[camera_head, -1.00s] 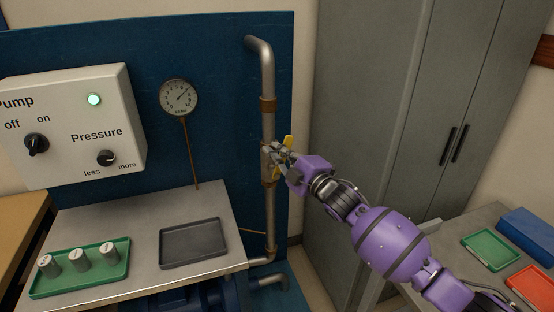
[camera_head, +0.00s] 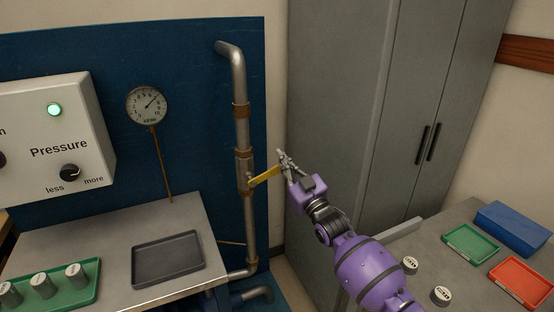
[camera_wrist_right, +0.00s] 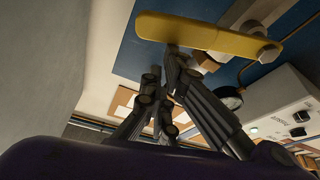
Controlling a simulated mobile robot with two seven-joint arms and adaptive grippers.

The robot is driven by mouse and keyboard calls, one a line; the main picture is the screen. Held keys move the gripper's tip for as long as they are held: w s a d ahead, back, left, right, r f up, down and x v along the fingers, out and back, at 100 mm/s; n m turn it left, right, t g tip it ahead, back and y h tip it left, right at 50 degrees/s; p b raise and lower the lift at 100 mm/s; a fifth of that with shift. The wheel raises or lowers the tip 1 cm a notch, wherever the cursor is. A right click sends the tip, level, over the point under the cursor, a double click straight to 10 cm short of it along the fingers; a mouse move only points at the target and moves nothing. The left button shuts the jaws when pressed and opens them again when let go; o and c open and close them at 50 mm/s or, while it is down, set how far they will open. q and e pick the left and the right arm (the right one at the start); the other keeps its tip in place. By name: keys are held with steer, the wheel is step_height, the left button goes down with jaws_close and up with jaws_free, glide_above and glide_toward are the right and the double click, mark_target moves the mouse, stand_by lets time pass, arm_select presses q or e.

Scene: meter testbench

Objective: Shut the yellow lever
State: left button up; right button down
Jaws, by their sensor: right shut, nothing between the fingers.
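The yellow lever (camera_head: 264,176) sits on the valve of the upright metal pipe (camera_head: 242,140). It sticks out sideways to the right, its free end a little higher than its pivot. My right gripper (camera_head: 284,157) is shut and empty at the lever's free end; I cannot tell whether it touches. In the right wrist view the lever (camera_wrist_right: 200,36) lies across the top, just beyond the fingertips (camera_wrist_right: 164,62). My left gripper is not in view.
A blue panel (camera_head: 190,60) stands behind the pipe, with a round gauge (camera_head: 148,105) and a control box (camera_head: 60,125) with a lit green lamp. A grey cabinet (camera_head: 345,90) stands at the right. A side table holds green, red and blue containers.

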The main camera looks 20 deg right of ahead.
steer(key=shift+d+f+m+h+b, duration=0.1)
steer(key=shift+d+f+m+h, duration=0.2)
steer(key=shift+f+m, duration=0.4)
steer(key=shift+d+f+m+h+b, duration=0.1)
steer(key=shift+d+f+m+h, duration=0.25)
steer(key=shift+m, duration=0.55)
steer(key=shift+d+f+m+h+b, duration=0.15)
steer(key=shift+f+m+h, duration=0.35)
steer(key=shift+m, duration=0.3)
